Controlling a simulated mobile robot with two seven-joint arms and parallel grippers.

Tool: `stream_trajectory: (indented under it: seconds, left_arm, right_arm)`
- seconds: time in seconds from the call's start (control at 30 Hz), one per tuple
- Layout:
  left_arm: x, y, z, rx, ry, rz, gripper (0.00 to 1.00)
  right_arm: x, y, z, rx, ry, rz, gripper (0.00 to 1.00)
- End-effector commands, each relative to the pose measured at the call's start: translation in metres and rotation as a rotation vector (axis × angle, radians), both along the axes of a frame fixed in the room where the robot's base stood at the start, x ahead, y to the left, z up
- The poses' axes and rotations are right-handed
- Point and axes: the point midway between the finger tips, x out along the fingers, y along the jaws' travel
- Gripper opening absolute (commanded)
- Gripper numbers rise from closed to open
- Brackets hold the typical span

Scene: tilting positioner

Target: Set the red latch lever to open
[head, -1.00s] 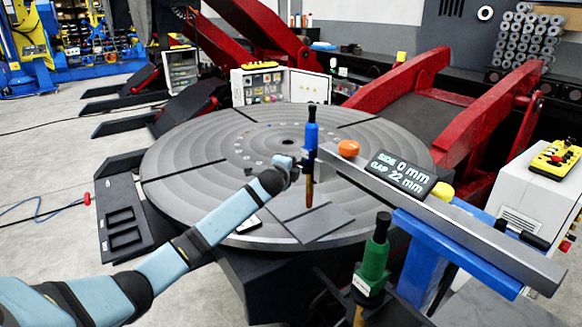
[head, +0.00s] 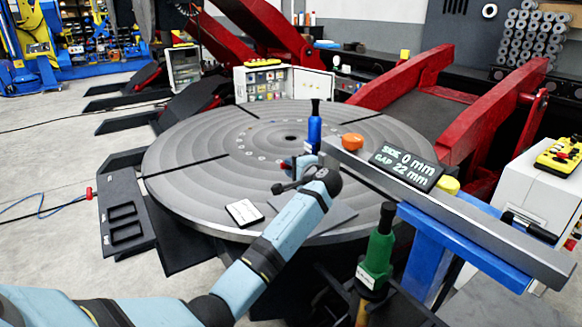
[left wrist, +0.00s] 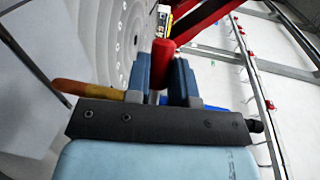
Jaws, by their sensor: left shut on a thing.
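The red latch lever (left wrist: 162,62) shows as a rounded red grip between the two blue fingers of my left gripper (left wrist: 163,75) in the left wrist view. The gripper is shut on it. In the head view my left gripper (head: 301,168) is at the near right part of the round table, just below the blue-bodied tool (head: 314,135). Only a small bit of red (head: 284,164) shows beside the fingers there. The lever's base and pivot are hidden, so its setting cannot be told. My right gripper is in neither current view.
The grey round table (head: 200,150) fills the middle. A grey beam with a display (head: 405,168) and an orange knob (head: 352,142) runs to the right of my gripper. A green-bodied tool (head: 377,250) stands in front. A white card (head: 244,212) lies near the table's front rim.

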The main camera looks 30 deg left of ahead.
Motion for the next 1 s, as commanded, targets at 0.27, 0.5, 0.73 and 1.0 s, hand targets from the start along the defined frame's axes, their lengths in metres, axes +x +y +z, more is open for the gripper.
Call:
stream_trajectory:
  seconds: [0.27, 0.5, 0.73, 1.0]
  left_arm:
    - [-0.0028, -0.0075, -0.0004, -0.001, 0.0, 0.144, 0.0]
    - [-0.0041, -0.0101, -0.0004, -0.001, 0.001, 0.197, 0.0]
    - [-0.0044, -0.0101, -0.0001, 0.0, 0.0, 0.207, 0.0]
    - [-0.0042, -0.01, -0.0001, -0.001, 0.0, 0.206, 0.34]
  right_arm:
    - [0.0003, 0.0001, -0.0027, 0.001, -0.002, 0.0, 0.43]
    - [0.0004, 0.0004, -0.0031, 0.001, -0.003, 0.0, 0.43]
    - [0.0003, 0.0006, -0.0032, 0.001, -0.003, 0.001, 0.43]
    - [0.0002, 0.0006, -0.0032, 0.001, -0.002, 0.001, 0.43]
